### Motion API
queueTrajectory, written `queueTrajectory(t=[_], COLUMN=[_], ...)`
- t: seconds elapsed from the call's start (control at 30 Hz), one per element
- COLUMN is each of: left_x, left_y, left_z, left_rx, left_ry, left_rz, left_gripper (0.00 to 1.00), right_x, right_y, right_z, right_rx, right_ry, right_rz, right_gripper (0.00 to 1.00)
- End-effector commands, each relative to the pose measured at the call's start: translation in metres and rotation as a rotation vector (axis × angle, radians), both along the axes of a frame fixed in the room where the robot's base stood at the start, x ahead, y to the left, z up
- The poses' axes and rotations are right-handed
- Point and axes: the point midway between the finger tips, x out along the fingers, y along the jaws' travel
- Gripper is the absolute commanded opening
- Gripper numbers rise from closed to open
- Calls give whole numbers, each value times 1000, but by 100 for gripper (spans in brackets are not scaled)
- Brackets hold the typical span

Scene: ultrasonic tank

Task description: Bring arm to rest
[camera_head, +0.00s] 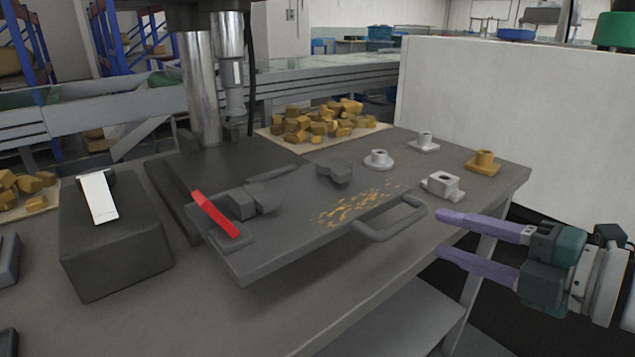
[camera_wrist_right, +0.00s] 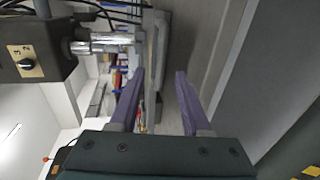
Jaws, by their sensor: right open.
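My right gripper (camera_head: 440,232) is at the right of the head view, with its two purple fingers apart and nothing between them. It points left toward the table's right edge, beside the dark plate's handle (camera_head: 408,214) and apart from it. The right wrist view also shows its spread fingers (camera_wrist_right: 160,88), empty. My left gripper does not show in either view.
A dark table (camera_head: 330,310) carries a plate (camera_head: 290,245) with a red lever (camera_head: 215,214) and scattered yellow chips. Metal flanged parts (camera_head: 378,159) and a brass one (camera_head: 483,162) stand behind it. A white wall panel (camera_head: 510,110) stands at the back right.

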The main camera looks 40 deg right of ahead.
Motion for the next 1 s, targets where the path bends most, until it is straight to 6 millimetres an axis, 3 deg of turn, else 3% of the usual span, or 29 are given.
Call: queueTrajectory(t=[0.2, 0.73, 0.87, 1.0], left_x=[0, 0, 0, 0], left_y=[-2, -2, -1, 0], left_z=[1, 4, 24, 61], left_rx=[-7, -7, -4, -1], left_ry=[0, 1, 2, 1], left_rz=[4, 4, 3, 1], left_gripper=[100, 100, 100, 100], right_x=[-13, -12, -5, -1], right_y=[-1, -1, -2, 4], right_z=[3, 6, 26, 55], right_rx=[-2, 9, 103, 345], right_ry=[0, 2, 22, 107], right_rz=[0, -13, -126, -375], right_gripper=[48, 48, 48, 48])
